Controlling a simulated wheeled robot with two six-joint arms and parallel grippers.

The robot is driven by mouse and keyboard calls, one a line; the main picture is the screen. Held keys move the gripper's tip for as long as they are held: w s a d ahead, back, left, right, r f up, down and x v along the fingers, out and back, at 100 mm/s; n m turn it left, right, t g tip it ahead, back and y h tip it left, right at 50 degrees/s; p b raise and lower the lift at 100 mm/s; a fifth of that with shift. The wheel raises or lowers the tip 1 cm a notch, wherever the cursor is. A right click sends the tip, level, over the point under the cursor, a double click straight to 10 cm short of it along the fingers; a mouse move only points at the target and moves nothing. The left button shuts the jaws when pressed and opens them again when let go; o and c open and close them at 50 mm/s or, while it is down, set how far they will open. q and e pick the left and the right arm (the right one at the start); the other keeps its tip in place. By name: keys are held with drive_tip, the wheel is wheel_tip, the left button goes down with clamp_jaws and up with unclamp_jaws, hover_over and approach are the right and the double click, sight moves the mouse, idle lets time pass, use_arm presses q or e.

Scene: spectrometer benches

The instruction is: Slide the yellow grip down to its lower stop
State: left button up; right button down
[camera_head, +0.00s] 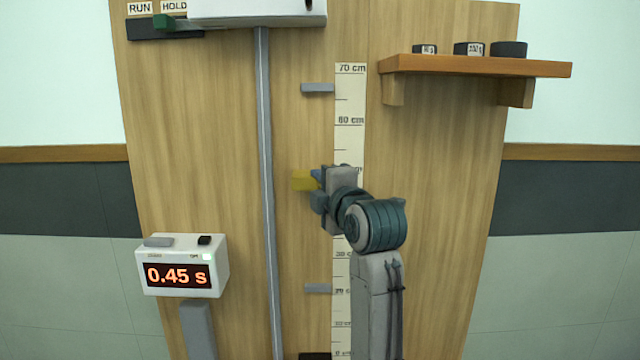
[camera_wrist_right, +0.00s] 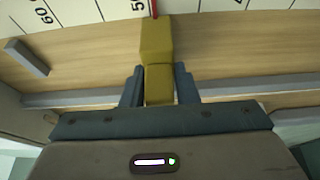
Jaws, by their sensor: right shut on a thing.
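The yellow grip (camera_head: 304,180) sits on the wooden board beside the height scale, between the two grey stops. My right gripper (camera_head: 318,180) is shut on it, with its fingers on both sides. In the right wrist view the yellow grip (camera_wrist_right: 157,60) shows between the blue fingers of my right gripper (camera_wrist_right: 159,84), with a red mark near the 50 on the scale. The upper grey stop (camera_head: 317,88) is above the grip and the lower grey stop (camera_head: 318,288) is well below it. My left gripper is not in view.
The white scale (camera_head: 349,100) runs down the board, partly hidden by my right arm. A grey vertical rail (camera_head: 265,200) stands left of the grip. A timer (camera_head: 182,266) reads 0.45 s at lower left. A wooden shelf (camera_head: 475,66) with several dark weights is at upper right.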

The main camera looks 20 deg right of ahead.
wheel_tip(320, 180, down, 25)
drive_tip(key=b, duration=1.3)
drive_tip(key=shift+f, duration=0.15)
drive_tip(key=c, duration=1.5)
unclamp_jaws()
drive_tip(key=shift+o, duration=1.3)
drive_tip(key=s+d+b, duration=0.1)
drive_tip(key=s+b, duration=0.2)
drive_tip(key=s, duration=0.7)
drive_tip(key=shift+s+d, duration=0.15)
drive_tip(key=shift+s, duration=0.25)
